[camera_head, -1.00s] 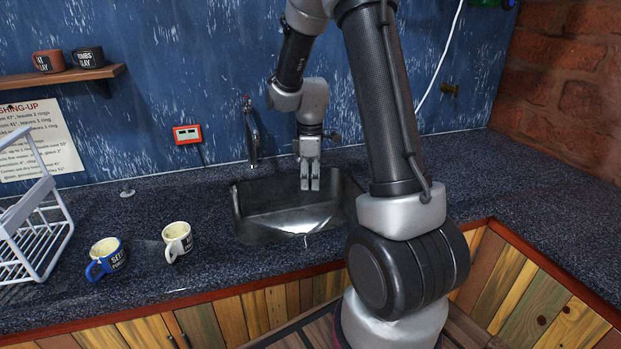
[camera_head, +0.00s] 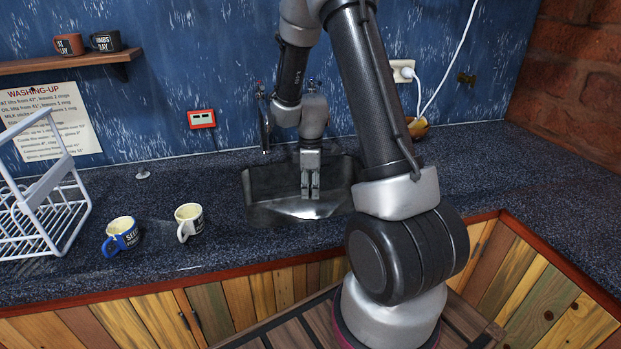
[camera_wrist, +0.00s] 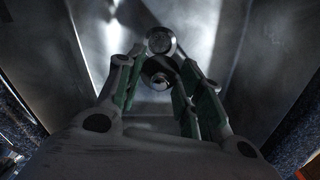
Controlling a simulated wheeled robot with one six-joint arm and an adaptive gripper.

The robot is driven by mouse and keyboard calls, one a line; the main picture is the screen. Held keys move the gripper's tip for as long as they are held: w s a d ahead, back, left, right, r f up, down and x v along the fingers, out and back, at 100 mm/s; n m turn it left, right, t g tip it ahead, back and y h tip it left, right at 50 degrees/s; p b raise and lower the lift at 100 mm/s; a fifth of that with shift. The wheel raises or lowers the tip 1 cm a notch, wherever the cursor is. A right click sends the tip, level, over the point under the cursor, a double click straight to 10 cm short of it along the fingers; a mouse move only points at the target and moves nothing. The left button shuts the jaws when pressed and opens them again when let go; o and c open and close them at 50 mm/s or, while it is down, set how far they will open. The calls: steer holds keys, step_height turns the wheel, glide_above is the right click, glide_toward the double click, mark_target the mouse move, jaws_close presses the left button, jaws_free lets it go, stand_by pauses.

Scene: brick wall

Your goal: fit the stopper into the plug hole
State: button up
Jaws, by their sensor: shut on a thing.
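My gripper (camera_head: 310,190) reaches down into the sink, fingers pointing downward. In the wrist view my gripper (camera_wrist: 160,70) has its green-padded fingers closed in on a small dark round piece, which I take to be the stopper (camera_wrist: 158,76). It is partly hidden by the fingers and in shadow. Just beyond the fingertips is a round metal fitting on the sink floor, apparently the plug hole (camera_wrist: 160,40). I cannot tell how far the stopper is above it. In the head view neither stopper nor plug hole can be made out.
The metal sink (camera_head: 262,205) is set in a dark speckled counter (camera_head: 100,285). A tap (camera_head: 264,125) stands behind it. A blue-and-white mug (camera_head: 122,232), a white mug (camera_head: 188,220), a small metal knob (camera_head: 142,173) and a white rack (camera_head: 40,215) stand left. Counter at right is mostly clear.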

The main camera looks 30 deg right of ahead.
steer(key=shift+f, duration=5.95)
steer(key=shift+f, duration=0.55)
steer(key=shift+s+f, duration=0.2)
steer(key=shift+f, duration=0.1)
steer(key=o, duration=1.1)
steer(key=shift+w+f, duration=0.1)
steer(key=shift+f, duration=0.05)
steer(key=o, duration=0.6)
